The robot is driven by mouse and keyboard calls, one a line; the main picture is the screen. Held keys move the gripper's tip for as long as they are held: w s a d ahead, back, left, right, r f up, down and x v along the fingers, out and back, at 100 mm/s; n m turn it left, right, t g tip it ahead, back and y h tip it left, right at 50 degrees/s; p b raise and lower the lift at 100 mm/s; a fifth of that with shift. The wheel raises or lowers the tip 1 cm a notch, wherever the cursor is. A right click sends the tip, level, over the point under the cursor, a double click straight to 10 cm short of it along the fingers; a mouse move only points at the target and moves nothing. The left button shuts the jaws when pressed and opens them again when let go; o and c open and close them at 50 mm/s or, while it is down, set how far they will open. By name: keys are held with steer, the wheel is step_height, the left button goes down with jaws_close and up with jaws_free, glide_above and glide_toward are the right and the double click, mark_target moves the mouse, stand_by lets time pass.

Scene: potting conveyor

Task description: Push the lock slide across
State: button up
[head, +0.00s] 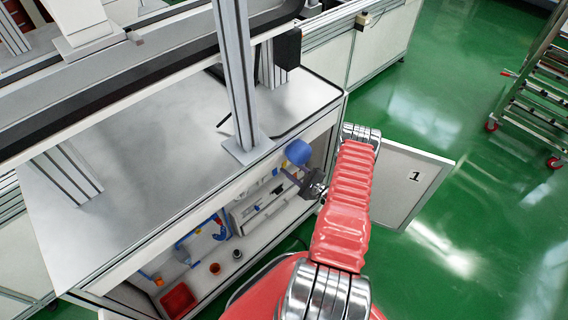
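My gripper (291,177) is at the end of my red arm, in front of the upper right part of the open cabinet (158,240) under the bench. A blue rounded part (298,152) shows just above it, at the bench's front edge. I cannot tell whether the gripper touches this part. The fingers are small and seen from behind, so their opening is unclear. I cannot make out the lock slide; my gripper and arm cover part of the cabinet's right side.
Inside the cabinet are a red bin (178,300), blue tools (219,229) and small pots (214,268). A metal post (236,80) rises from the bench.

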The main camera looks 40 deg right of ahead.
steer(key=w, duration=0.3)
steer(key=shift+w+a, duration=0.1)
steer(key=shift+w, duration=0.1)
steer(key=shift+c, duration=0.4)
jaws_close()
